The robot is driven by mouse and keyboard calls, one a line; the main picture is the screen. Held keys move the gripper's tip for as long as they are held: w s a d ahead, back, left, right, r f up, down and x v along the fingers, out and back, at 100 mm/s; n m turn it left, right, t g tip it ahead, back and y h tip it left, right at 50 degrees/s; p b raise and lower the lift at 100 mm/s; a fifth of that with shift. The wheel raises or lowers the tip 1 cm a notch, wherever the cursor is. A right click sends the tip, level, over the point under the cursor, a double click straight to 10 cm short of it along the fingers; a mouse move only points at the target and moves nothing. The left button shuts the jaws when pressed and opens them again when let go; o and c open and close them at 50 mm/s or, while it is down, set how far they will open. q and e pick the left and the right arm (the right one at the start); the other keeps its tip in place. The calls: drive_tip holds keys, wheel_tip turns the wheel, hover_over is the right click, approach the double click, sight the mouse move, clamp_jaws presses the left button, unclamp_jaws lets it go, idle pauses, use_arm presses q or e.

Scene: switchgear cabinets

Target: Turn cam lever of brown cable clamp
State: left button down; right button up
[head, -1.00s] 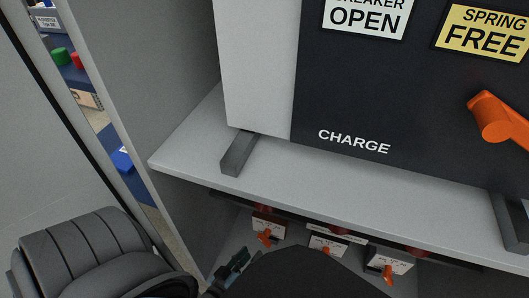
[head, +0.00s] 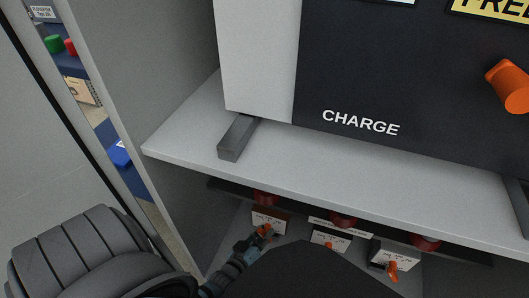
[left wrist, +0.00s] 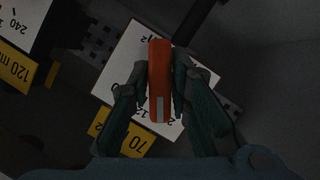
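Under the shelf, cable clamps with white labelled fronts and orange cam levers sit in a row. My left gripper (head: 262,238) is at the left clamp (head: 268,216). In the left wrist view its fingers (left wrist: 160,85) stand close along both sides of that clamp's orange lever (left wrist: 160,60), with little or no gap; firm contact cannot be told. The clamp's white face (left wrist: 118,62) lies behind the lever, with a yellow "70" tag (left wrist: 132,141) beside it. The cable above this clamp (head: 266,198) looks dark reddish-brown. My right gripper is out of view.
A middle clamp (head: 330,238) and a right clamp (head: 394,252) stand beside it, with orange levers. The grey shelf (head: 300,175) hangs close above, carrying the dark breaker front (head: 430,90). The cabinet side wall (head: 150,70) is at the left.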

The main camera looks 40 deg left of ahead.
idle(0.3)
use_arm(q)
drive_tip(key=shift+f+n+t+h+b, duration=0.1)
drive_tip(key=shift+n+t+h+b, duration=0.25)
drive_tip(key=shift+n, duration=0.25)
drive_tip(key=shift+n+h, duration=0.25)
drive_tip(key=shift+n, duration=0.35)
drive_tip(key=n+t+h, duration=0.1)
drive_tip(key=n+t, duration=0.1)
drive_tip(key=n, duration=0.2)
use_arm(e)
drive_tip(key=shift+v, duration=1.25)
use_arm(q)
drive_tip(key=shift+a, duration=0.1)
drive_tip(key=c, duration=1.6)
unclamp_jaws()
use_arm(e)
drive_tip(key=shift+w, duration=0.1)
use_arm(q)
drive_tip(key=shift+o, duration=0.2)
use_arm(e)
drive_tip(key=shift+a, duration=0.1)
